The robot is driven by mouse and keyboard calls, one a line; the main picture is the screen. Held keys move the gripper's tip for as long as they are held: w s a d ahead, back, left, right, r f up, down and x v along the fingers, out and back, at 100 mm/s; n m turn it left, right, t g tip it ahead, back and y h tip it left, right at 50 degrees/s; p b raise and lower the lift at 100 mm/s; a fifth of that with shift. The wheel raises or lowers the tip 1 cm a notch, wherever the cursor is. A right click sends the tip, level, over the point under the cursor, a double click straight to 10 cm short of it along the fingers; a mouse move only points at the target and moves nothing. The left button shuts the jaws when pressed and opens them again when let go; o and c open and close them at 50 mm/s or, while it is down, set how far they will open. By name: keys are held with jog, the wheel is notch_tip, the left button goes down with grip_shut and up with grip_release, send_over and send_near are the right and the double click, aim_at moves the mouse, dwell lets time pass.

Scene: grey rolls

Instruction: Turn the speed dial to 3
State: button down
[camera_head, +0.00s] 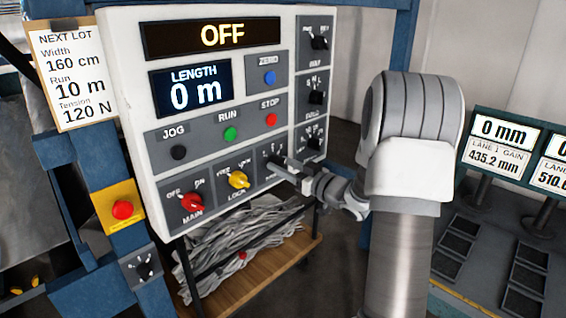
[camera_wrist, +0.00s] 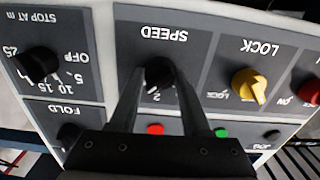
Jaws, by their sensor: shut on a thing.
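The black speed dial (camera_wrist: 159,76) is on a dark grey plate marked SPEED, upside down in the wrist view. My gripper (camera_wrist: 157,80) is shut on this dial, one finger on each side. A numeral 2 shows between the fingers; the other marks are hidden, and I cannot tell where the dial points. In the head view my gripper (camera_head: 279,163) reaches the lower right of the white control panel (camera_head: 120,60) and covers most of the dial. The top display (camera_head: 212,36) reads OFF, and the length display (camera_head: 192,86) reads 0 m.
Beside the speed dial are the yellow lock knob (camera_wrist: 250,84) and the stop-at dial (camera_wrist: 38,63). The red main knob (camera_head: 191,202) and red stop button (camera_head: 271,120) are on the same panel. A red emergency button (camera_head: 122,209) sits on a yellow plate at left.

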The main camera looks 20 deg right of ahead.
dwell(0.4)
jog(key=shift+c, duration=1.8)
grip_release()
jog(key=b+v, duration=0.1)
jog(key=v, duration=1.6)
jog(key=shift+s, duration=0.2)
